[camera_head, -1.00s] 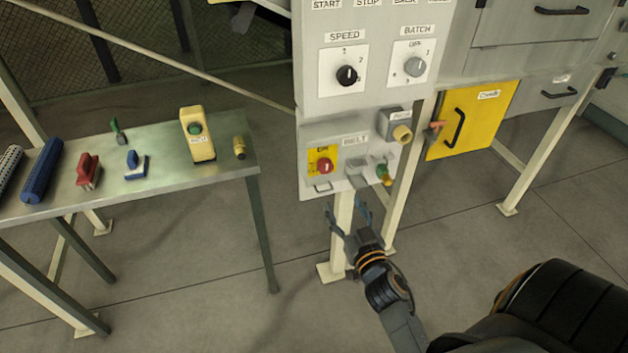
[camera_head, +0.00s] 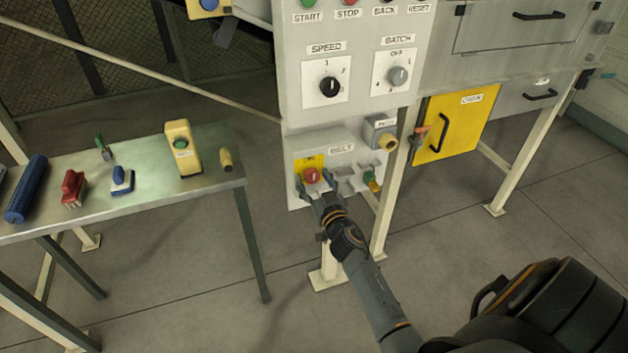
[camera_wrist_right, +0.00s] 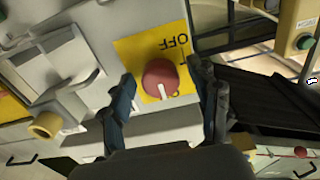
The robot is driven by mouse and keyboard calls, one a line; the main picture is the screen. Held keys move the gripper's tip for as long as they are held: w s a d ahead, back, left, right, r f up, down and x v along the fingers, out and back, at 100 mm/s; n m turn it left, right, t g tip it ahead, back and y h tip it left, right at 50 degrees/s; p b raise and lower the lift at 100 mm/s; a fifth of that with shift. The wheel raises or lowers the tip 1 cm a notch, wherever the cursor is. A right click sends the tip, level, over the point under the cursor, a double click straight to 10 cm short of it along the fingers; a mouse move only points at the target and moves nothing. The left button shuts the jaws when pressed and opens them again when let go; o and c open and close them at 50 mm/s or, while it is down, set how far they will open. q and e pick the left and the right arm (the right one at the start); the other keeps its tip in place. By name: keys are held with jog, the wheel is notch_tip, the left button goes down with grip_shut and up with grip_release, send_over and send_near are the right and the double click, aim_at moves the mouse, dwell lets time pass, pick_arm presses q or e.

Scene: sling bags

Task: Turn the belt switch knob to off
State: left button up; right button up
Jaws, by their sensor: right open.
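The belt switch knob (camera_head: 311,175) is a round red knob on a yellow plate (camera_head: 309,161), low on the grey panel under the BELT label (camera_head: 341,148). In the right wrist view the red knob (camera_wrist_right: 160,77) carries a white pointer line, and its yellow plate (camera_wrist_right: 128,46) shows the word OFF, upside down. My right gripper (camera_head: 317,185) is open at the knob, with one finger on each side of it. In the right wrist view the gripper (camera_wrist_right: 165,100) fingers stand apart from the knob, with visible gaps. My left gripper is not in view.
The SPEED dial (camera_head: 329,86) and BATCH dial (camera_head: 397,76) are higher. A metal table (camera_head: 150,203) with tools stands left.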

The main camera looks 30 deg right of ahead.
jog(key=c, duration=1.2)
jog(key=shift+o, duration=0.2)
jog(key=shift+n, duration=0.3)
jog(key=n, duration=0.3)
jog(key=shift+n+b, duration=0.35)
jog(key=shift+n, duration=0.05)
jog(key=n, duration=0.4)
jog(key=shift+d+b, duration=0.1)
jog(key=shift+b, duration=0.25)
jog(key=n, duration=0.5)
jog(key=shift+b, duration=0.3)
jog(key=n, duration=0.4)
jog(key=shift+r, duration=0.15)
jog(key=shift+n, duration=0.4)
